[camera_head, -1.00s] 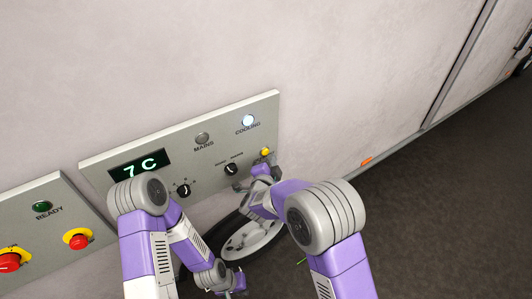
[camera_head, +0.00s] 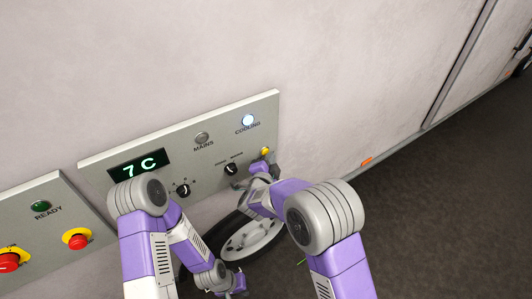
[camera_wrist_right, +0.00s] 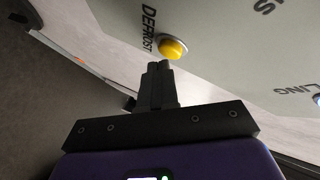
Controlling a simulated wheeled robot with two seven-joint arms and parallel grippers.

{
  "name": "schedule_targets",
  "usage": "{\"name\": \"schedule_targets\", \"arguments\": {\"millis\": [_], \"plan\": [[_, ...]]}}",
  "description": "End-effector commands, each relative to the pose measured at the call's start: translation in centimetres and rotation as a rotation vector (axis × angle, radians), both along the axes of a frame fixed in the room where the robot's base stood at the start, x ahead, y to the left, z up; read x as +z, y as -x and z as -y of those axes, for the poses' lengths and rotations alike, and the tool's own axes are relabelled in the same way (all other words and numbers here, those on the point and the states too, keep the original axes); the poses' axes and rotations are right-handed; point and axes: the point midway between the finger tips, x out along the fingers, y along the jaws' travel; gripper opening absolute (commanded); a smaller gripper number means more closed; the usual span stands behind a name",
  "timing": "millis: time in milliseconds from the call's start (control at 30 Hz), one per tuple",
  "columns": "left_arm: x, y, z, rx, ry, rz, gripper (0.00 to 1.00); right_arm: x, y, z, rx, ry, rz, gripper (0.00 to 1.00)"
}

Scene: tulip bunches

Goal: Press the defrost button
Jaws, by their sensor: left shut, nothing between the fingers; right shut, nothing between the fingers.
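The yellow defrost button (camera_head: 265,151) sits at the right end of the grey control panel (camera_head: 100,163). In the right wrist view the button (camera_wrist_right: 173,48) is beside the DEFROST lettering, just beyond my shut fingertips (camera_wrist_right: 159,66). My right gripper (camera_head: 268,160) is shut and empty, close below the button; I cannot tell whether it touches it. My left gripper (camera_head: 232,291) is shut and empty, low in the head view beside the wheel, and partly hidden by my own arm.
The panel also carries a lit COOLING lamp (camera_head: 248,121), an unlit MAINS lamp (camera_head: 202,138), a 7 C display (camera_head: 139,165) and two black knobs (camera_head: 231,169). A second panel with red buttons (camera_head: 77,240) is at left.

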Motion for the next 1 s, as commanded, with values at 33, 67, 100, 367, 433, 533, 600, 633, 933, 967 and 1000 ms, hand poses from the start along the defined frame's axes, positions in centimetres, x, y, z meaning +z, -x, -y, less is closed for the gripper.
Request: {"name": "schedule_targets", "arguments": {"millis": [33, 67, 100, 367, 433, 533, 600, 633, 933, 967, 1000], "plan": [[0.0, 0.0, 0.0, 0.0, 0.0, 0.0, 0.0, 0.0, -0.02, 0.0, 0.0, 0.0, 0.0, 0.0], [-0.01, 0.0, 0.0, 0.0, 0.0, 0.0, 0.0, -0.01, -0.03, -0.02, 0.0, 0.0, 0.0, 0.0], [-0.01, 0.0, 0.0, 0.0, 0.0, 0.0, 0.0, 0.0, -0.06, -0.03, 0.0, 0.0, 0.0, 0.0], [-0.08, 0.0, 0.0, 0.0, 0.0, 0.0, 0.0, -0.01, -0.3, -0.2, 0.0, 0.0, 0.0, 0.0], [-0.09, -0.01, 0.0, 0.0, 0.0, 0.0, 0.0, -0.03, -0.36, -0.25, 0.0, 0.0, 0.0, 0.0], [-0.11, 0.0, 0.0, 0.0, 0.0, 0.0, 0.0, -0.03, -0.45, -0.32, 0.0, 0.0, 0.0, 0.0], [-0.13, -0.01, 0.0, 0.0, 0.0, 0.0, 0.0, -0.04, -0.52, -0.37, 0.0, 0.0, 0.0, 0.0], [-0.13, 0.0, -0.01, 0.0, 0.0, 0.0, 0.0, -0.04, -0.56, -0.39, 0.0, 0.0, 0.0, 0.0], [-0.15, 0.0, 0.0, 0.0, 0.0, 0.0, 0.0, -0.01, -0.7, -0.5, 0.0, 0.0, 0.0, 0.0], [-0.15, 0.0, 0.0, 0.0, 0.0, 0.0, 0.0, -0.01, -0.69, -0.51, 0.0, 0.0, 0.0, 0.0], [-0.15, 0.0, -0.01, 0.0, 0.0, 0.0, 0.0, -0.01, -0.69, -0.51, 0.0, 0.0, 0.0, 0.0]]}}
